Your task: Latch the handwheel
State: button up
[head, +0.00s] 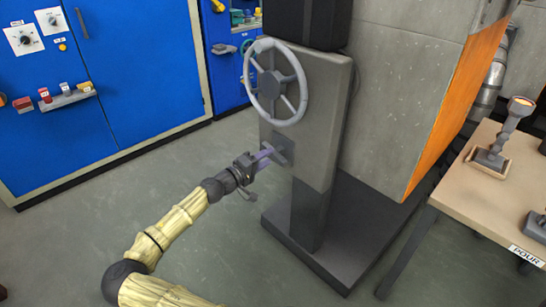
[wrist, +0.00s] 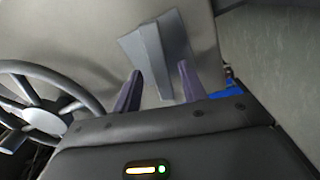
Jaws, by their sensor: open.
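The grey handwheel (head: 277,82) with spokes is mounted upright on the grey housing's front, and its rim shows at the left of the wrist view (wrist: 40,88). Below it, a grey latch handle (head: 279,152) sticks out from a dark plate. In the wrist view a grey block, apparently this handle (wrist: 155,48), stands ahead of and partly between my fingers. My gripper (head: 267,156) is open at the handle, below the wheel; its two purple-grey fingers (wrist: 159,68) show apart. I cannot tell whether either finger touches the handle.
Blue cabinets (head: 130,70) with dials and switches stand at the left and back. A concrete-grey furnace body (head: 400,90) with an orange edge is at the right. A table (head: 450,190) labelled POUR holds a lamp-like tool (head: 505,130).

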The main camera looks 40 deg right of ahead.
aim_at(272, 156)
jog(key=d, duration=0.3)
jog(key=shift+w+d+b, duration=0.25)
jog(key=shift+d+b, duration=0.05)
jog(key=shift+d, duration=0.05)
jog(key=shift+s+d, duration=0.1)
jog(key=shift+s, duration=0.1)
grip_shut()
jog(key=shift+w+r+n+p, duration=0.2)
jog(key=shift+n+p, duration=0.5)
jog(key=shift+p, duration=0.3)
jog(key=shift+f+n+p, duration=0.15)
jog(key=shift+n+p, duration=0.25)
jog(key=shift+n, duration=0.3)
grip_release()
